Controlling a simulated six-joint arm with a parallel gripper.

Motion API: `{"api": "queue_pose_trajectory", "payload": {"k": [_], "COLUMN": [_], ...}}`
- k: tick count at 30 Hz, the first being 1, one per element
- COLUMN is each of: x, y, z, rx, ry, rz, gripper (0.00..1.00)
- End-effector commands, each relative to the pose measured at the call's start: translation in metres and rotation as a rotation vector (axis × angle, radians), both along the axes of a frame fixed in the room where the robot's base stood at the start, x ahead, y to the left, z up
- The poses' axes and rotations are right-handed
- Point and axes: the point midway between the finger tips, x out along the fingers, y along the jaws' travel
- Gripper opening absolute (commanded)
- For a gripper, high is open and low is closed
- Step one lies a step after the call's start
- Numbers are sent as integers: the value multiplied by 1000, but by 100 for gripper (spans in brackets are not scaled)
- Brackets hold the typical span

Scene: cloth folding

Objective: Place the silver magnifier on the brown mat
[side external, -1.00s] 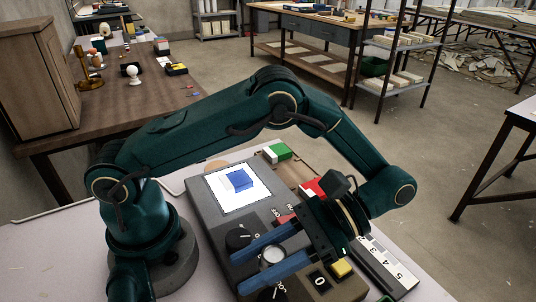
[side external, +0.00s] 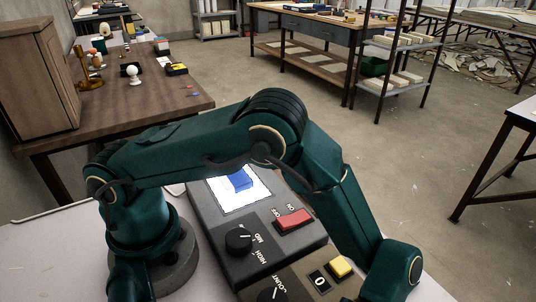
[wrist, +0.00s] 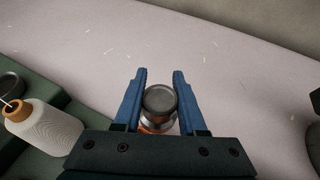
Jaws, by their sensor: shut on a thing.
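In the wrist view my gripper (wrist: 159,75) has its two blue fingers on either side of the silver magnifier (wrist: 160,99), a round metallic piece with a dull grey top face. An orange-brown part shows just below it; I cannot tell if it belongs to the magnifier. Beneath and ahead lies the pale table surface. In the side view my gripper is out of frame below the bottom edge, and the magnifier does not show. The brown mat is not identifiable in either current view.
In the side view a grey control panel (side external: 283,248) with knobs, a red switch (side external: 294,219) and a yellow button (side external: 341,266) sits under my arm. The pale table (wrist: 215,65) ahead is clear.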

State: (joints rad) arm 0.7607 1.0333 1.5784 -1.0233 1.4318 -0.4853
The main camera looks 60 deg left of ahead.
Motion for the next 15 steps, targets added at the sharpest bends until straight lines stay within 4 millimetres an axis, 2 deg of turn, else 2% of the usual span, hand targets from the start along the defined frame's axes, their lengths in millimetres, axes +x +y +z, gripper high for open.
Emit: {"api": "queue_pose_trajectory", "payload": {"k": [1, 5, 9, 15], "x": [-8, -18, -21, -20], "y": [-4, -13, -16, -15], "z": [-5, -13, -21, -48], "rx": [3, 1, 0, 3], "ry": [3, 2, 1, 2], "rz": [-5, -4, 0, 0], "gripper": [0, 0, 0, 0]}}
